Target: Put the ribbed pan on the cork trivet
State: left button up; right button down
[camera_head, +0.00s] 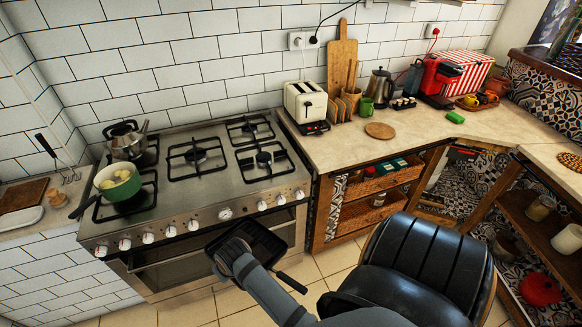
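The ribbed pan (262,241) is black and square, with its handle (291,283) pointing to the lower right. It hangs in the air in front of the oven door. My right gripper (234,250), on the arm from the bottom edge, is at the pan's left side and appears shut on it; its fingertips are mostly hidden. The cork trivet (380,131) is a flat round brown disc lying bare on the counter, right of the stove, far from the pan. My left gripper is not in view.
The stove (206,182) carries a green pot (118,184) and a kettle (125,141) at its left. A black chair (425,250) stands before the counter. The counter around the trivet is mostly clear.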

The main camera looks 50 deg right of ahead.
aim_at(376, 133)
jog(key=k+l, duration=0.15)
jog(key=l, duration=0.25)
jog(key=k+l, duration=0.15)
jog(key=l, duration=0.2)
jog(key=k+l+z, duration=0.1)
jog(key=l, duration=0.3)
jog(key=k+l, duration=0.25)
jog(key=l, duration=0.15)
jog(key=k+l, duration=0.15)
jog(key=l, duration=0.25)
jog(key=z, duration=0.05)
